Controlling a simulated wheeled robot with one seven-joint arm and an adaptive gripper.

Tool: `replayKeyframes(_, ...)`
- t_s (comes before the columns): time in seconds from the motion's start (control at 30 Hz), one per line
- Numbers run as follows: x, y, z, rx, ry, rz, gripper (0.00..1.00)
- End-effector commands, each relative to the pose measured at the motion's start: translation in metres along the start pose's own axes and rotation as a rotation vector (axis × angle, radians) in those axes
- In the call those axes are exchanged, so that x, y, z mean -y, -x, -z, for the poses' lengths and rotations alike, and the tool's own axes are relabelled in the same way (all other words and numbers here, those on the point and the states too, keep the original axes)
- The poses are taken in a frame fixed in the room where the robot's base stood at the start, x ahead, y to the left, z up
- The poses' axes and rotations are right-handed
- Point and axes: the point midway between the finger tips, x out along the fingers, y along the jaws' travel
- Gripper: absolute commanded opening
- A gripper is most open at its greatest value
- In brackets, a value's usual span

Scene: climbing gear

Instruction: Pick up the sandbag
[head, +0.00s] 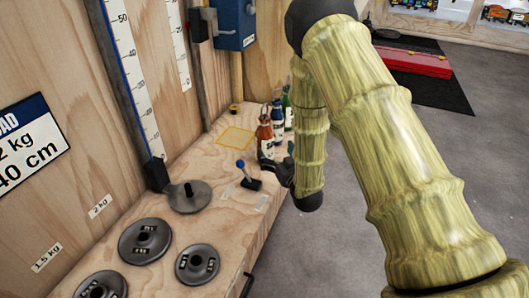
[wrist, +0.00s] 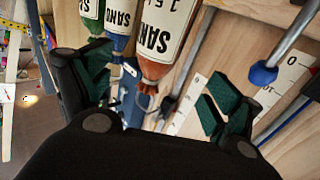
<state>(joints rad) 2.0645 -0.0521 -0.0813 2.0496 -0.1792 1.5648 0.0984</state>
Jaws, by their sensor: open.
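Several sandbags stand close together on the wooden bench: an orange one (head: 265,138), a blue one (head: 277,122) and a green one (head: 287,106). In the wrist view the orange bag (wrist: 163,40) shows between my fingers, with the blue (wrist: 122,22) and green (wrist: 92,15) bags toward the left finger. Their white labels read SAND. My gripper (wrist: 158,78) is open, with green pads apart and nothing held. In the head view my gripper (head: 284,172) is low beside the bags, largely hidden by my arm. Whether a finger touches a bag is unclear.
Several dark weight plates (head: 145,240) lie on the bench at the near left. A blue-knobbed lever (head: 248,176) stands close to the gripper. A yellow outlined square (head: 236,138) lies left of the bags. Measuring strips line the wall. Grey floor is open at right.

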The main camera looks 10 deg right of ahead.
Motion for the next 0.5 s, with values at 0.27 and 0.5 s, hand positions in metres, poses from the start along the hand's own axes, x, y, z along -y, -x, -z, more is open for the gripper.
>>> replayKeyframes(0.27, 0.000, -0.035, 0.000, -0.011, 0.002, 0.002, 0.91)
replayKeyframes(0.5, 0.000, -0.055, 0.002, -0.008, 0.001, 0.002, 0.91)
